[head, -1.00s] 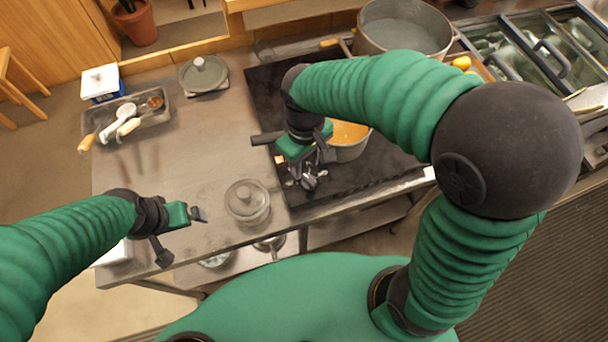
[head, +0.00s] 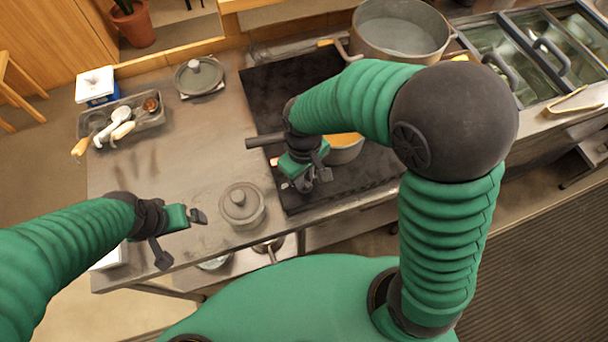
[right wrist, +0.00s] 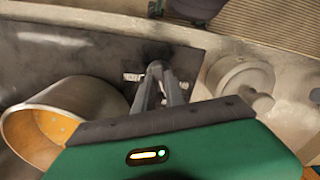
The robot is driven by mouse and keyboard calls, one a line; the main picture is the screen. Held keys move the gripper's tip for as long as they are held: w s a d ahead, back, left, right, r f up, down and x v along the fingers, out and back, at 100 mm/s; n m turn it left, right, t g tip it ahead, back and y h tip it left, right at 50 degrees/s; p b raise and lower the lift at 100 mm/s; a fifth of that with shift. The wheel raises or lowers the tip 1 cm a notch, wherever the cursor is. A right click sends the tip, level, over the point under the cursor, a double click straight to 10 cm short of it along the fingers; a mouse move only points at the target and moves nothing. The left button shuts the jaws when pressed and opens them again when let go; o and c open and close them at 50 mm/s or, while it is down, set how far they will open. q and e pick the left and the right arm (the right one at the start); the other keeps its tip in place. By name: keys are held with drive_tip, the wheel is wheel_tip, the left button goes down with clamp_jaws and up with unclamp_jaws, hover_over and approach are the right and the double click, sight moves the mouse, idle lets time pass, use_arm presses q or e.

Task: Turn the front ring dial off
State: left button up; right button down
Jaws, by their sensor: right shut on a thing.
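My right gripper (head: 305,183) is low over the front edge of the black cooktop (head: 272,95), in front of a pot with orange contents (head: 345,148). In the right wrist view its two grey fingers (right wrist: 155,72) come together at the tips, shut on a small dial that they mostly hide. Small silver metal parts (right wrist: 133,76) show beside the fingertips. An orange-red light (head: 274,161) glows beside the gripper on the cooktop. My left gripper (head: 197,216) hangs over the counter's front left; its jaw opening is unclear.
A lidded pot (head: 242,205) stands left of the cooktop; a second lidded pot (head: 198,76) is further back. A utensil tray (head: 125,122) is at the back left. A large grey pot (head: 400,30) stands at the back right. The counter's middle is clear.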

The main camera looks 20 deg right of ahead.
drive_tip(key=shift+s, duration=0.1)
idle(0.3)
drive_tip(key=n+p, duration=0.3)
drive_tip(key=n, duration=0.1)
drive_tip(key=shift+s+r, duration=0.1)
drive_tip(key=shift+r, duration=0.05)
drive_tip(key=n+p, duration=0.2)
drive_tip(key=n, duration=0.1)
drive_tip(key=shift+n+p, duration=0.65)
drive_tip(key=shift+n, duration=0.25)
drive_tip(key=shift+f, duration=0.2)
drive_tip(key=c, duration=1.5)
unclamp_jaws()
drive_tip(key=shift+d, duration=0.1)
drive_tip(key=shift+o, duration=0.5)
drive_tip(key=shift+d, duration=0.1)
